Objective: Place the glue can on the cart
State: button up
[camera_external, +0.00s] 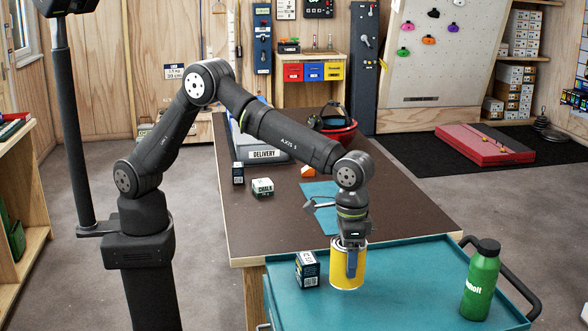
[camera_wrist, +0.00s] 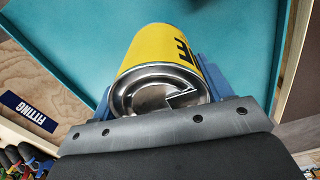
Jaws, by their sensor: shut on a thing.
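The glue can is a yellow can (camera_external: 348,268) with a metal lid, upright at the teal cart's (camera_external: 405,275) near-left part. I cannot tell whether its base touches the cart top or is just above it. My gripper (camera_external: 351,262) is shut on the can from above, with a blue finger against its side. In the wrist view, the yellow can (camera_wrist: 165,62) shows its metal lid and dark lettering between the blue fingers (camera_wrist: 158,90). The teal cart surface (camera_wrist: 75,40) lies behind it.
On the cart, a small dark box (camera_external: 307,269) stands close left of the can and a green bottle (camera_external: 481,281) stands at the right.

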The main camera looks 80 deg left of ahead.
jog(key=shift+w+a+f, duration=0.15)
jog(key=shift+w+f, duration=0.15)
jog(key=shift+w, duration=0.2)
jog(key=shift+w+a+f, duration=0.15)
jog(key=shift+w+f, duration=0.15)
jog(key=shift+w, duration=0.15)
jog(key=shift+f, duration=1.9)
jog(key=shift+f, duration=0.15)
jog(key=o, duration=1.4)
jog(key=shift+c, duration=0.2)
notch_tip(320, 180, up, 12)
jog(key=shift+r, duration=0.1)
